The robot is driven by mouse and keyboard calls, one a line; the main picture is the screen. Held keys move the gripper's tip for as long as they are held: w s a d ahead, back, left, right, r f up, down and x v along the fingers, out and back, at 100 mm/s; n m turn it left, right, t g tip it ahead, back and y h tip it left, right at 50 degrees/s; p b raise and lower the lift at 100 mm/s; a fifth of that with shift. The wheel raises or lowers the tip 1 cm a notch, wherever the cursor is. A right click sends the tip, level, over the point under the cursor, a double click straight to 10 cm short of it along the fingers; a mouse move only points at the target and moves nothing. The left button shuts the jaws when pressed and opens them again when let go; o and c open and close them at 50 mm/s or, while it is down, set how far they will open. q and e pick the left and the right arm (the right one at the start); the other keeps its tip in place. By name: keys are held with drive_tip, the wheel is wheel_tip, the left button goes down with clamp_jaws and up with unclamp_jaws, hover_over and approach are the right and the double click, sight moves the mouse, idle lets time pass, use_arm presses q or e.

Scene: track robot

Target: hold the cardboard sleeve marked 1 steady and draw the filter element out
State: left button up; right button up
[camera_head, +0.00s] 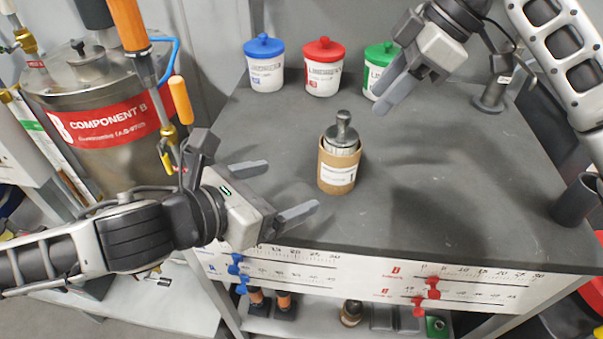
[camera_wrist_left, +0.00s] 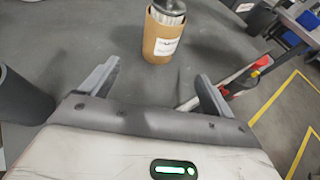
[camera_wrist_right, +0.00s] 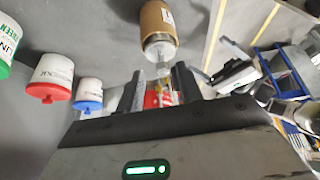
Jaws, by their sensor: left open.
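The cardboard sleeve (camera_head: 337,172) stands upright on the dark table with a white label. The metal filter element (camera_head: 343,132) with a knobbed top sticks up out of it. My left gripper (camera_head: 292,190) is open and empty, left of the sleeve and apart from it. The sleeve also shows ahead of the fingers in the left wrist view (camera_wrist_left: 160,40). My right gripper (camera_head: 392,92) is open and empty, above the table to the upper right of the sleeve. The right wrist view shows the sleeve (camera_wrist_right: 157,20) and the filter element (camera_wrist_right: 160,48) beyond the fingers.
Blue-lidded (camera_head: 264,65), red-lidded (camera_head: 323,68) and green-lidded (camera_head: 378,70) tubs stand at the table's back. A Component B tank (camera_head: 95,110) is at the left. A dark cup (camera_head: 576,200) stands at the right edge. The table (camera_head: 450,190) right of the sleeve is clear.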

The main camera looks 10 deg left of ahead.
sight(338, 168)
use_arm(q)
drive_tip(key=x, duration=1.5)
drive_tip(key=shift+w+d, duration=0.1)
drive_tip(key=shift+d, duration=0.1)
